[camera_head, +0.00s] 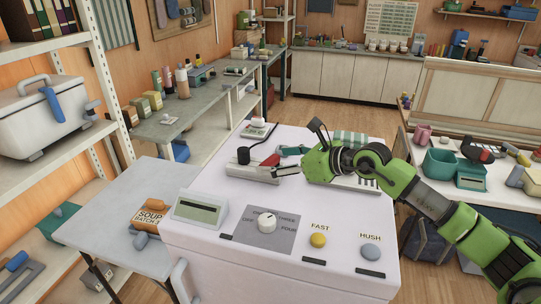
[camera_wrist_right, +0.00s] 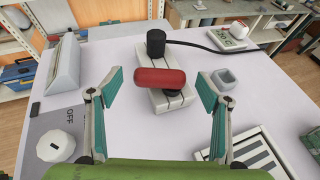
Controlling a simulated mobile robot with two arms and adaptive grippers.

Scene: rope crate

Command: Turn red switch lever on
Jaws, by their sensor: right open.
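The red switch lever (camera_head: 270,160) sits on a pale grey switch base (camera_head: 252,172) on top of the white machine. In the right wrist view the red lever (camera_wrist_right: 160,77) lies crosswise over the slotted base (camera_wrist_right: 172,102), ahead of the gap between my fingers. My right gripper (camera_head: 289,161) reaches in from the right in the head view, close beside the lever. In the wrist view its teal-padded fingers (camera_wrist_right: 160,88) are spread wide, one towards each end of the lever, with visible gaps and nothing held. My left gripper is not in view.
A black cylinder (camera_wrist_right: 155,43) with a cable stands at the switch's far end. A small grey cup-like block (camera_wrist_right: 225,79) is near one fingertip. A white dial (camera_head: 266,223), yellow button (camera_head: 318,240), grey button (camera_head: 370,252) and display box (camera_head: 200,209) occupy the machine's front.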

